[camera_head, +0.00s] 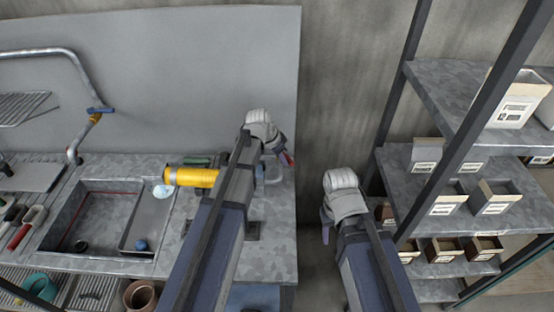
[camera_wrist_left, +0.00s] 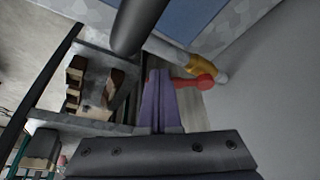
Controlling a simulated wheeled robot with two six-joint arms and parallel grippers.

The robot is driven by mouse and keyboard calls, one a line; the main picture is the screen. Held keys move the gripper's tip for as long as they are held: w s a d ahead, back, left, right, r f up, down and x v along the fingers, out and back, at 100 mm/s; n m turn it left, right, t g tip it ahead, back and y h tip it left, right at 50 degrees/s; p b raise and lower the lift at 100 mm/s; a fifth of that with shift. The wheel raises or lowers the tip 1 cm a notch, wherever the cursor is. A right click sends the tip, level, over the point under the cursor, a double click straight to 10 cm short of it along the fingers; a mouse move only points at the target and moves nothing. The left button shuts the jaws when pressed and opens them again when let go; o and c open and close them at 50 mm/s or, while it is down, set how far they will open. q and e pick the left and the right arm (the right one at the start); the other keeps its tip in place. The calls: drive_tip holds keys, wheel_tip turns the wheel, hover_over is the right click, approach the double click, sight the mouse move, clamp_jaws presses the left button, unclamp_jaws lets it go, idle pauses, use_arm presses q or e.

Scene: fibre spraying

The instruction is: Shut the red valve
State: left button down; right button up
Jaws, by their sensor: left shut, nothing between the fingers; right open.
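The red valve handle (camera_wrist_left: 197,83) shows in the left wrist view, to the right of my left fingers, beside a yellow fitting (camera_wrist_left: 203,65) on a pale pipe. My left gripper (camera_wrist_left: 157,74) is shut and empty. Its purple fingers lie close to the handle's left end; I cannot tell whether they touch it. In the head view a bit of red valve handle (camera_head: 288,158) shows just below the tips of my left gripper (camera_head: 282,146), at the counter's right end. My right gripper (camera_head: 325,220) is open, lower right of it, partly hidden by its wrist.
A sink (camera_head: 98,222) is set in the grey counter at the left. A yellow cylinder (camera_head: 192,177) is behind my left arm. A shelf rack with small bins (camera_head: 448,199) stands at the right. A narrow gap separates counter and rack.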

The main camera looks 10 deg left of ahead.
use_arm(q)
drive_tip(key=d+n, duration=0.1)
drive_tip(key=n+y, duration=0.1)
drive_tip(key=shift+w+d+n+t, duration=0.3)
drive_tip(key=shift+w+d+n, duration=0.1)
drive_tip(key=w+d+n+y, duration=0.1)
drive_tip(key=n, duration=0.1)
drive_tip(key=shift+w+d+n, duration=0.1)
drive_tip(key=shift+d+n, duration=0.1)
drive_tip(key=shift+n, duration=0.2)
drive_tip(key=w+n, duration=0.1)
drive_tip(key=d+n+y, duration=0.1)
drive_tip(key=w+n, duration=0.1)
drive_tip(key=n, duration=0.1)
drive_tip(key=shift+w+d+t+y, duration=0.2)
drive_tip(key=shift+w+t+y, duration=0.1)
drive_tip(key=shift+w, duration=0.2)
